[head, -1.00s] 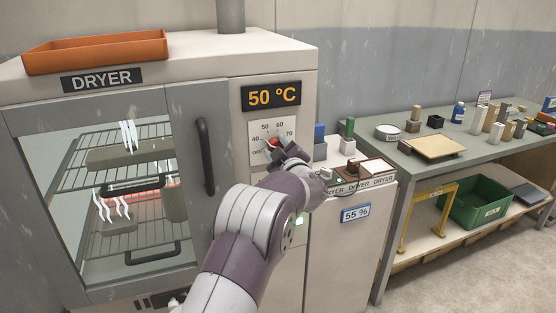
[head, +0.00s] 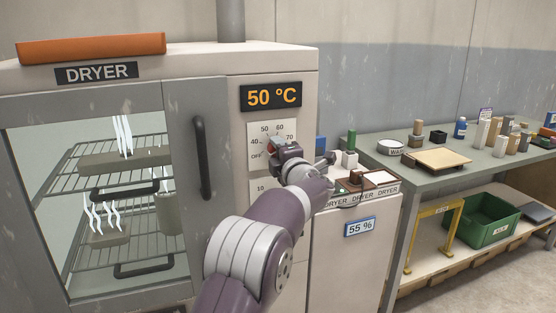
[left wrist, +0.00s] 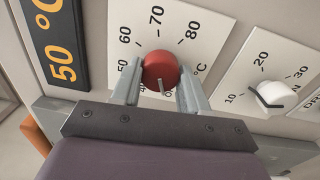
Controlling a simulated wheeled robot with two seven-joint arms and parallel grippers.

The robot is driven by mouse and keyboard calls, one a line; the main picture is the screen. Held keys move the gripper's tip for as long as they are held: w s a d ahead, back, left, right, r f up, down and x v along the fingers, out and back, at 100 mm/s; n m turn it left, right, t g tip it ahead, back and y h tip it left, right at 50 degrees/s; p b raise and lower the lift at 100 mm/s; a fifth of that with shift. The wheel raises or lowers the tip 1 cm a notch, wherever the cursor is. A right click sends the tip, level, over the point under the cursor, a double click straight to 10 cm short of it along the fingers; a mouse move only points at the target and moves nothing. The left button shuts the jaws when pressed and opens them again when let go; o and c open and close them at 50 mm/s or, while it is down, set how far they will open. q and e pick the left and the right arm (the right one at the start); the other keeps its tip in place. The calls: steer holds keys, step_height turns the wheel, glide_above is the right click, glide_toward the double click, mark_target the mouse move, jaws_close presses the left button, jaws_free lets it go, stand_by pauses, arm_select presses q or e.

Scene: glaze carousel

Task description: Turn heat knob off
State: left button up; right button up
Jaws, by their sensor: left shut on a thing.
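The red heat knob (left wrist: 160,72) sits at the centre of its temperature dial plate (left wrist: 190,22) on the dryer's front. In the left wrist view my left gripper (left wrist: 160,88) has a finger on each side of the knob and is shut on it. In the head view the left gripper (head: 280,150) covers most of the knob, and only a bit of red shows. The display (head: 271,95) above the dial reads 50 °C. The exact mark the knob points to is hard to read. My right gripper is not in view.
A white knob (left wrist: 272,94) on its own dial sits beside the heat dial. The dryer door (head: 85,190) is closed, with steaming pieces on its racks. A low cabinet (head: 350,250) and a grey worktable (head: 470,150) stand to the right.

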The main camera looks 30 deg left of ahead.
arm_select(q)
steer(key=shift+f+n+b, duration=0.15)
steer(key=shift+n+b, duration=0.15)
steer(key=shift+n, duration=0.1)
stand_by(0.3)
steer(key=o, duration=1.1)
steer(key=shift+c, duration=0.2)
steer(key=v, duration=1.2)
steer(key=shift+s+d+b, duration=0.15)
steer(key=shift+d+b, duration=0.15)
